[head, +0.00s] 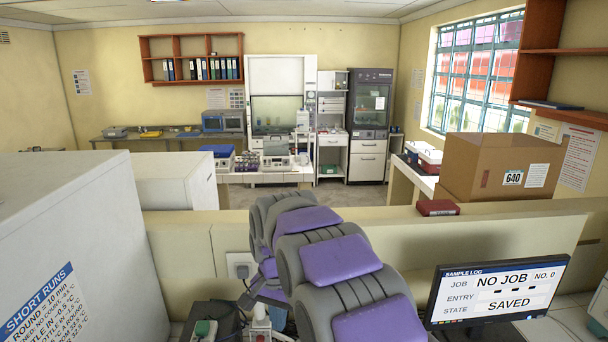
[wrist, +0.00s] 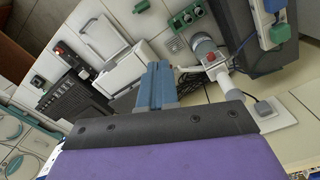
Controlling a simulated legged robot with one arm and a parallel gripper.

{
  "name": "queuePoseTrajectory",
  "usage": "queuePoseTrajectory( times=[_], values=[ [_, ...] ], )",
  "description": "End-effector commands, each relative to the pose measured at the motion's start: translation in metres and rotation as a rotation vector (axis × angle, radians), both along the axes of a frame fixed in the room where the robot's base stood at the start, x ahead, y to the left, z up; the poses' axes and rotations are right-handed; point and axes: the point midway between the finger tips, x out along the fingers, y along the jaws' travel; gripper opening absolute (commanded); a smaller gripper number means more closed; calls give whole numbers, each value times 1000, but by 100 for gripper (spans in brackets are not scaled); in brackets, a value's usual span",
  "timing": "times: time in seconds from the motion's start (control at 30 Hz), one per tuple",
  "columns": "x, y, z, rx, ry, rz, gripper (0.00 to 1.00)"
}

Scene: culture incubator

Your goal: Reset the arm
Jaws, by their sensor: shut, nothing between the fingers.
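My arm (head: 330,262), grey with purple panels, rises from the bottom of the head view and folds over in the middle. My gripper is not clearly visible there, as its end is hidden behind the arm. In the wrist view my gripper (wrist: 157,72) shows as two blue-grey fingers pressed together with nothing between them. The fingers point over a pale worktop with equipment. A purple and dark grey part of mine fills the bottom of the wrist view.
A monitor (head: 497,292) at the lower right reads NO JOB and SAVED. A low partition (head: 440,245) crosses behind my arm. A cardboard box (head: 497,166) stands right, a white cabinet (head: 75,235) left. The wrist view shows a green-socketed block (wrist: 187,15) and a black keypad device (wrist: 75,97).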

Motion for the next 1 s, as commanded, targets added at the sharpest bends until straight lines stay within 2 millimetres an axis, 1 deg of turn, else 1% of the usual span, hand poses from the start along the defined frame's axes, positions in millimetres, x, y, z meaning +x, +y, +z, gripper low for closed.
queuePoseTrajectory(
  times=[0.03, 0.17, 0.2, 0.37, 0.4, 0.47, 0.5, 0.67, 0.7, 0.77, 0.8, 1.0],
  values=[
    [-10, -13, -4, 0, 1, 8, 0],
    [-42, -47, -9, -1, 11, 49, 0],
    [-53, -57, -13, -1, 19, 62, 0],
    [-98, -94, -25, 0, 38, 115, 0],
    [-110, -103, -30, 0, 46, 127, 0],
    [-128, -115, -36, 1, 51, 147, 0],
    [-141, -122, -42, 3, 59, 160, 0],
    [-194, -149, -64, 11, 73, 213, 0],
    [-208, -156, -72, 12, 80, 226, 0],
    [-228, -164, -82, 16, 85, 245, 0],
    [-243, -169, -90, 19, 93, 259, 0],
    [-308, -188, -130, 34, 113, 321, 0]
  ],
)
